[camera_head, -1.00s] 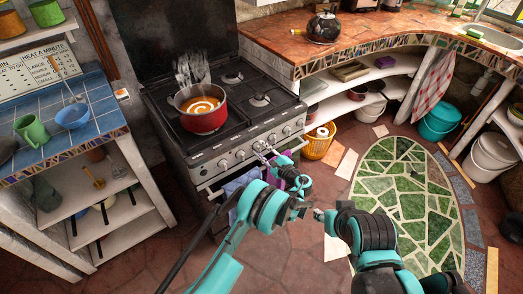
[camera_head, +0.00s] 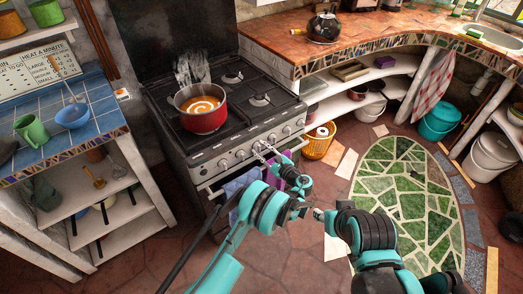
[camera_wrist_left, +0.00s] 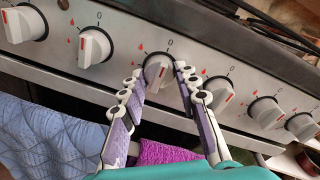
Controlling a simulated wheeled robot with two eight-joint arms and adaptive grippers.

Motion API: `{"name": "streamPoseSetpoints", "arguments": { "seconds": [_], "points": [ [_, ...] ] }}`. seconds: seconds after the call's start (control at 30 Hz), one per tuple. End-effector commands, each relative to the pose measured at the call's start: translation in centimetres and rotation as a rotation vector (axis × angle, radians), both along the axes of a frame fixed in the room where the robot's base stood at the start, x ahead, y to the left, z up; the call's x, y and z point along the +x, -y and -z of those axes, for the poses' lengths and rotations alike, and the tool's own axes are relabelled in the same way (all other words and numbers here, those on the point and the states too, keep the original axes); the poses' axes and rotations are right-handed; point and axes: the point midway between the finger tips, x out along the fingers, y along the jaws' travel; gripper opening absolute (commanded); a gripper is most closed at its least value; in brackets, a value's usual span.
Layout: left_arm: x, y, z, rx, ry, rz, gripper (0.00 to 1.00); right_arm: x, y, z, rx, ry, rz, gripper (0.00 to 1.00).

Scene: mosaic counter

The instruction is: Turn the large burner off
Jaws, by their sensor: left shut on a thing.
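The stove (camera_head: 205,150) stands at the centre of the head view, with a row of white knobs on its front panel. A red pot (camera_head: 203,118) with orange soup sits on a front burner, with pale steam behind it. The pot hides that burner, and I see no flame. My left gripper (camera_head: 262,148) is at the front panel. A 0 is printed above this knob.
Other knobs (camera_wrist_left: 95,46) flank the held one closely. A blue towel (camera_wrist_left: 45,135) and a magenta cloth (camera_wrist_left: 168,153) hang below the panel. A yellow basket (camera_head: 319,146) stands on the floor beside the stove. A blue-tiled counter (camera_head: 97,92) is at the left.

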Motion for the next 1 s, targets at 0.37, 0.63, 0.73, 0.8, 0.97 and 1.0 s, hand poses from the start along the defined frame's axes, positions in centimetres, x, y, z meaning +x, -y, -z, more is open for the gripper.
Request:
{"name": "streamPoseSetpoints", "arguments": {
  "seconds": [0.37, 0.63, 0.73, 0.8, 0.97, 1.0],
  "points": [
    [0.0, 0.0, 0.0, 0.0, 0.0, 0.0, 0.52, 0.0, 0.0, 0.0, 0.0, 0.0, 0.0, 0.4],
    [-1.5, 1.3, -0.1, 0.0, 0.0, 0.004, 0.52, 0.0, 0.0, 0.0, 0.0, 0.0, 0.0, 0.4],
    [-2.9, 2.5, -0.2, 0.0, 0.001, 0.004, 0.52, 0.0, 0.0, 0.0, 0.0, 0.0, 0.0, 0.4],
    [-3.8, 3.3, -0.2, 0.0, 0.0, 0.004, 0.52, 0.0, 0.0, 0.0, 0.0, 0.0, 0.0, 0.4],
    [-5.3, 4.4, -0.3, 0.0, 0.0, 0.002, 0.52, 0.0, 0.0, 0.0, 0.0, 0.0, 0.0, 0.4],
    [-5.5, 4.6, -0.3, 0.0, 0.0, 0.002, 0.52, 0.0, 0.0, 0.0, 0.0, 0.0, 0.0, 0.4]
  ]
}}
